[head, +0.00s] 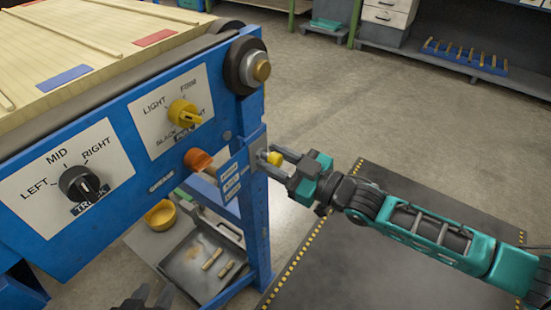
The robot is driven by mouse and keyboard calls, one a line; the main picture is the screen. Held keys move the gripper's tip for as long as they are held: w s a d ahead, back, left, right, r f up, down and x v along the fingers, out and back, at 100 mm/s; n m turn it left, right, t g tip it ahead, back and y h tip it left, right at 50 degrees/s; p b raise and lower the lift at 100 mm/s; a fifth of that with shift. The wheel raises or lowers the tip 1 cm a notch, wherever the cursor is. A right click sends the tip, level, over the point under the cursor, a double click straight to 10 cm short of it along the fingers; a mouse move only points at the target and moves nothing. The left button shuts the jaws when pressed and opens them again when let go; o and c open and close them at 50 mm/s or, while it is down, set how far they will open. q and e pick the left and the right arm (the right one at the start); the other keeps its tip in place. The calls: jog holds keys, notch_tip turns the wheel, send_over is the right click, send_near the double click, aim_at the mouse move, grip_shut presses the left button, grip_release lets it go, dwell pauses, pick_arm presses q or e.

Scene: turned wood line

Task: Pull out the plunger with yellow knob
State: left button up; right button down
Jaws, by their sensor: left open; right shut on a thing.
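The plunger's yellow knob (274,158) sits at a blue bracket on the corner post of the blue machine frame. My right gripper (272,157) reaches in from the right and is shut on this knob, one finger on each side. The plunger's shaft is mostly hidden by the fingers and bracket, so I cannot tell how far out it is. My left gripper (144,299) is at the bottom edge, below the machine panel, with dark open fingers partly cut off; it is apart from the plunger.
An orange knob (199,160) and small blue label plates (230,178) are left of the plunger. A yellow selector (184,114) and black selector (79,184) are on the panel.

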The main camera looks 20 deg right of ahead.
jog(key=shift+r+p+v, duration=0.1)
jog(key=shift+p+v, duration=0.45)
jog(key=shift+v, duration=0.2)
jog(key=shift+r+p+v, duration=0.15)
jog(key=shift+p+v, duration=0.35)
jog(key=shift+v, duration=0.25)
jog(key=shift+f, duration=0.1)
jog(key=c, duration=1.1)
grip_release()
jog(key=shift+s+d, duration=0.1)
jog(key=shift+o, duration=0.9)
jog(key=shift+s, duration=0.1)
jog(key=shift+o, duration=1.1)
jog(key=shift+d, duration=0.1)
jog(key=p, duration=0.3)
send_near(279, 162)
jog(key=v, duration=0.5)
jog(key=shift+s+d, duration=0.1)
jog(key=shift+d, duration=0.1)
